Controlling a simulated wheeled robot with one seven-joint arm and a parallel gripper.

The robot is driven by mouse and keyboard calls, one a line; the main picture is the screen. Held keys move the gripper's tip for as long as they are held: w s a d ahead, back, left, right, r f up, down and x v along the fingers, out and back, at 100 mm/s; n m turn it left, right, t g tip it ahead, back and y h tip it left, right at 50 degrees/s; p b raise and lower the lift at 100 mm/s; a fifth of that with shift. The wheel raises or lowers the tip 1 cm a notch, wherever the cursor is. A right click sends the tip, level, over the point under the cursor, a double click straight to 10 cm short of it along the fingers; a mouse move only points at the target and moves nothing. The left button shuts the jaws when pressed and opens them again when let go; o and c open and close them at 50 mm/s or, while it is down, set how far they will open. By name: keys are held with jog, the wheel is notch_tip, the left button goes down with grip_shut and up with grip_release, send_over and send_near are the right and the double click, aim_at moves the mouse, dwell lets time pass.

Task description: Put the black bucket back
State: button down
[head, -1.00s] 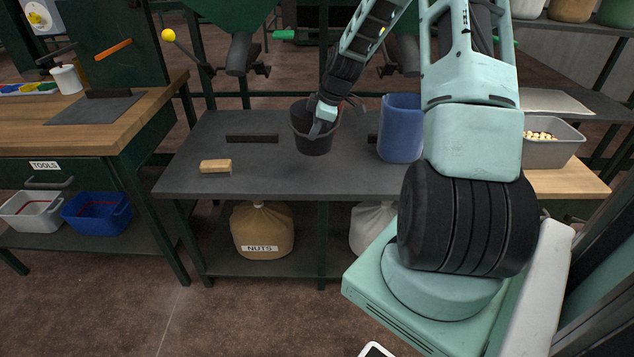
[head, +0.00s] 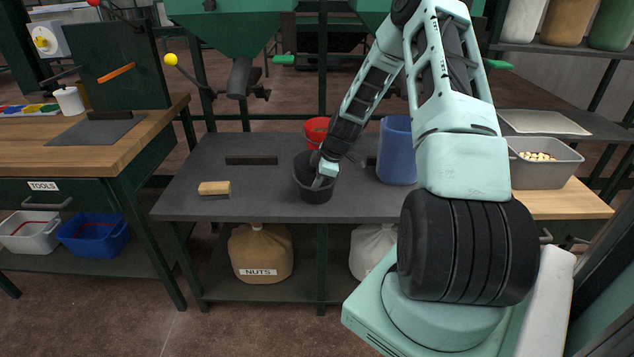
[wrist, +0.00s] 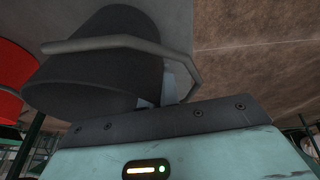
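The black bucket (head: 313,187) is at the middle of the dark grey bench (head: 245,212), close to its front half. I cannot tell whether its base touches the bench top. My gripper (head: 325,174) is at the bucket's right rim and seems shut on it. In the wrist view the bucket (wrist: 100,70) fills the upper left, with its grey handle (wrist: 110,42) across it. My fingers (wrist: 168,88) meet the bucket by the handle; the exact contact is partly hidden.
A red bucket (head: 317,131) stands behind the black one, and a blue bucket (head: 396,155) to the right. A wooden brush (head: 214,188) lies left. Dark bars (head: 251,160) lie at the bench's back. Green hoppers (head: 232,22) hang above.

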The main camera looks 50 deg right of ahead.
jog(key=shift+f, duration=0.1)
jog(key=c, duration=1.6)
grip_release()
jog(key=shift+c, duration=0.2)
